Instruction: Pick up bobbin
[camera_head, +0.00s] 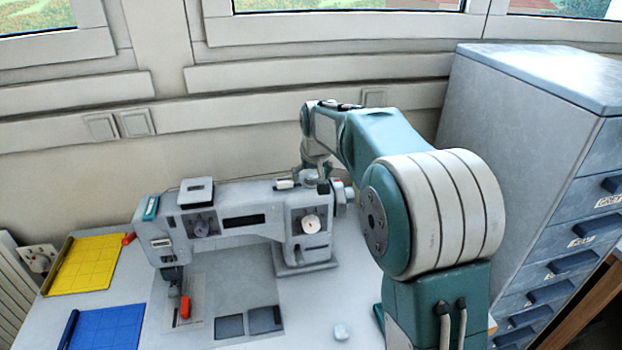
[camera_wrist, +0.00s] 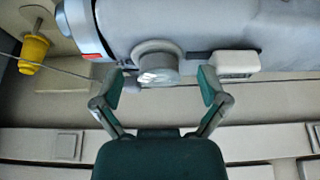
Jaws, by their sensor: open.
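My gripper (camera_wrist: 160,88) is open, with one teal-padded finger on each side and nothing held between them. A round grey piece with a shiny silver face (camera_wrist: 158,68), which may be the bobbin, sits at the sewing machine just beyond and between the fingertips. I cannot tell whether the fingers touch it. A yellow spool (camera_wrist: 33,50) stands apart at the upper left of the wrist view, with a thread or wire running near it. In the head view my gripper (camera_head: 322,182) is above the right end of the sewing machine (camera_head: 245,205), and the round piece is not clear there.
A small white block (camera_wrist: 235,64) sits on the machine beside the right finger. Yellow (camera_head: 88,264) and blue (camera_head: 105,328) mats lie on the table at left. A grey drawer cabinet (camera_head: 510,130) stands at right.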

